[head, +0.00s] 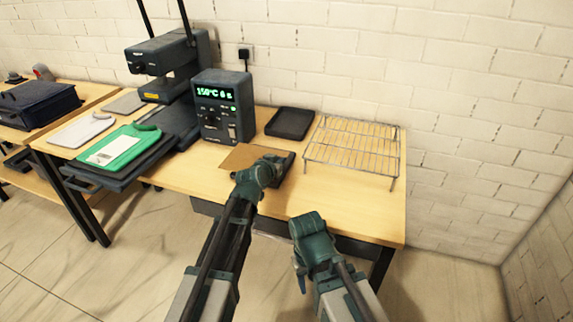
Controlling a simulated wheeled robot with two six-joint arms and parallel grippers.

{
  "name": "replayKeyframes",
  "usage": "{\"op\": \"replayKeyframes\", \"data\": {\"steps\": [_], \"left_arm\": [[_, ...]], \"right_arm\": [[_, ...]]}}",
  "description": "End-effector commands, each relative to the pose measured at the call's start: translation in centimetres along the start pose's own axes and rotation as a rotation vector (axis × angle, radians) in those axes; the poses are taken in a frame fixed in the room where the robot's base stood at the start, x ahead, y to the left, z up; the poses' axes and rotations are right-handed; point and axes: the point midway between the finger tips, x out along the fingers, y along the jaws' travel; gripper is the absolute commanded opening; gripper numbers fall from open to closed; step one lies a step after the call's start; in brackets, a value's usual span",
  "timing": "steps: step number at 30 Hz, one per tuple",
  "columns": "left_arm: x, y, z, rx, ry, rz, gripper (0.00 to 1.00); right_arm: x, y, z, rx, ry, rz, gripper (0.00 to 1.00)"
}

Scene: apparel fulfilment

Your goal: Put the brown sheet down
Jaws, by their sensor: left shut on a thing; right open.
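The brown sheet (238,157) is a flat, thin rectangle in the head view, in front of the control box. It lies level on or just above the wooden table; I cannot tell whether it touches. My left gripper (284,163) is shut on the sheet at its right side, and the hand hides part of the sheet. My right gripper (300,276) is open and empty, lower in the picture, off the table's front edge and apart from the sheet.
A control box (222,108) with a green display stands behind the sheet, beside a heat press (168,60). A green garment (124,148) lies on the press's dark lower plate. A black tray (289,123) and a wire rack (352,148) stand to the right. The front right tabletop is clear.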

Motion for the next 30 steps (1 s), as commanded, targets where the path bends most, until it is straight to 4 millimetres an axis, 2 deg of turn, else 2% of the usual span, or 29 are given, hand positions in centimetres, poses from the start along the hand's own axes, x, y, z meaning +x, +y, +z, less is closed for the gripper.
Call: {"op": "replayKeyframes", "data": {"steps": [1,7,17,26,30], "left_arm": [[1.7,0.3,-0.5,0.001,0.000,0.002,0.00],[4.4,1.1,-1.3,0.001,0.000,0.001,0.00],[4.9,1.3,-1.2,-0.001,0.000,0.000,0.00],[6.2,1.2,1.8,-0.001,0.000,0.000,0.00],[6.2,1.2,1.9,-0.001,0.000,0.000,0.00]], "right_arm": [[0.2,0.0,0.0,0.000,0.000,0.000,0.50],[0.5,0.0,0.0,0.000,0.000,0.000,0.50],[0.8,-0.1,-0.1,0.000,0.000,0.000,0.50],[4.0,-0.4,-0.2,0.000,0.000,0.000,0.50],[4.1,-0.4,-0.2,0.000,0.000,0.000,0.50]]}}
